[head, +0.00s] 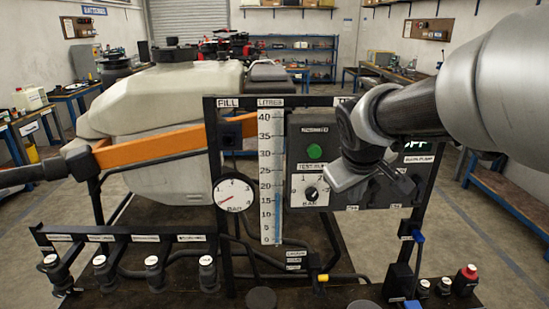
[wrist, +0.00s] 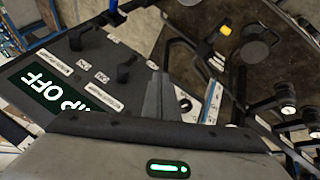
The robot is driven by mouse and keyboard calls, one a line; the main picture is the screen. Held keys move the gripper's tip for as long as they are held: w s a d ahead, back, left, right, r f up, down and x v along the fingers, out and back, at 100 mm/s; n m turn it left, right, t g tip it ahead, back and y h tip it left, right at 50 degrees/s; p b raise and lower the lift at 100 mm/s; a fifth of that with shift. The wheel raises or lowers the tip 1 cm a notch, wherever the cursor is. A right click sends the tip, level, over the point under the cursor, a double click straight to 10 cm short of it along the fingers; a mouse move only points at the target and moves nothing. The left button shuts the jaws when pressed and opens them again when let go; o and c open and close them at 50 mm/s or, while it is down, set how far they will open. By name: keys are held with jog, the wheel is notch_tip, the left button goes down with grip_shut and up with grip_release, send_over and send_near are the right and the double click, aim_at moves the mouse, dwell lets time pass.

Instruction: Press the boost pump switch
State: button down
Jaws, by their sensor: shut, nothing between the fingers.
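The dark control box (head: 300,130) carries a green button, a dial and, at its right, a lit display (head: 416,146) with a small label below it. In the wrist view the display (wrist: 60,92) ends in "OFF". Two black switches, one nearer (wrist: 123,72) and one farther (wrist: 78,38), stand on the box face beside small labels. I cannot read which is the boost pump switch. My gripper (head: 402,186) is in front of the box's right part and hides much of it. Its fingers (wrist: 155,92) are together and empty, close to the nearer switch; contact cannot be told.
A pressure gauge (head: 234,193) and a litres scale (head: 271,180) are left of the box. A large pale tank (head: 150,105) stands behind. Several capped valves (head: 152,262) line the lower left. A red-topped knob (head: 467,276) is at lower right.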

jog(key=shift+w+d+f, duration=0.75)
jog(key=shift+w+f, duration=0.05)
jog(key=shift+f, duration=0.2)
jog(key=shift+w+d+f, duration=0.8)
jog(key=shift+f, duration=0.15)
jog(key=shift+w+d+f, duration=0.75)
jog(key=shift+w+f, duration=0.05)
jog(key=shift+f, duration=0.2)
jog(key=shift+f, duration=0.1)
jog(key=shift+f+h+b, duration=0.15)
jog(key=shift+h+b, duration=0.25)
jog(key=shift+b, duration=0.5)
